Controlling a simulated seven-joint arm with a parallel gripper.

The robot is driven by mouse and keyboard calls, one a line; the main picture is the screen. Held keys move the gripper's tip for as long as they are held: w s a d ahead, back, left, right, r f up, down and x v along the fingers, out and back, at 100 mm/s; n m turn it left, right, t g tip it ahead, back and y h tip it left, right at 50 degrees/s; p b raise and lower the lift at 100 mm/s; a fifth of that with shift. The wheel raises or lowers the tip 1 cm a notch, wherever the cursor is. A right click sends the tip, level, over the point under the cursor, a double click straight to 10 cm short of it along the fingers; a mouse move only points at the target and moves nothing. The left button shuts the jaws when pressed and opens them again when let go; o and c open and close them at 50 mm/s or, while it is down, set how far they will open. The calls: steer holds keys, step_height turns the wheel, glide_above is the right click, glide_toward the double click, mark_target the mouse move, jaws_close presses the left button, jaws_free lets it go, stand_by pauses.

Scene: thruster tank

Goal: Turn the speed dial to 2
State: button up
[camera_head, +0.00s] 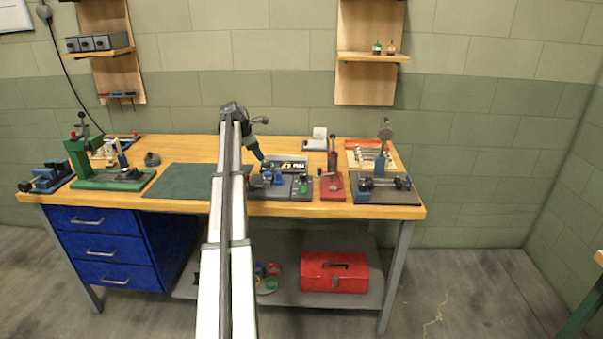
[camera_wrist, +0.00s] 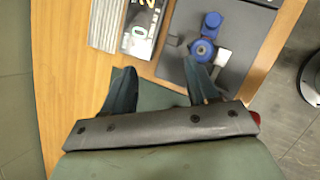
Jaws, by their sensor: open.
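My gripper (camera_wrist: 160,87) is open and empty in the wrist view, its two dark fingers spread over the bench. Past the fingers is a grey plate machine (camera_wrist: 240,62) with a round blue part (camera_wrist: 203,48) and a blue knob (camera_wrist: 212,20). A black panel with large pale figures (camera_wrist: 143,22), one looking like a 2, lies left of it. In the head view, my gripper (camera_head: 259,155) is above the rear of this machine (camera_head: 275,193). The black marked panel (camera_head: 292,166) is at its back, and a green button (camera_head: 304,189) is at its right. I cannot tell the speed dial or its setting.
A dark green mat (camera_head: 180,182) lies left of the machine. A red-based lever tool (camera_head: 332,187) and a grey plate fixture (camera_head: 378,190) stand to its right. The wooden bench's edge is close in the wrist view.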

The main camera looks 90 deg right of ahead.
mark_target(303, 174)
steer(key=s+a+r+y, duration=0.1)
steer(key=s+r+y, duration=0.2)
steer(key=s, duration=1)
steer(key=shift+g, duration=0.3)
steer(key=x, duration=1.3)
steer(key=shift+f, duration=0.2)
steer(key=c, duration=1)
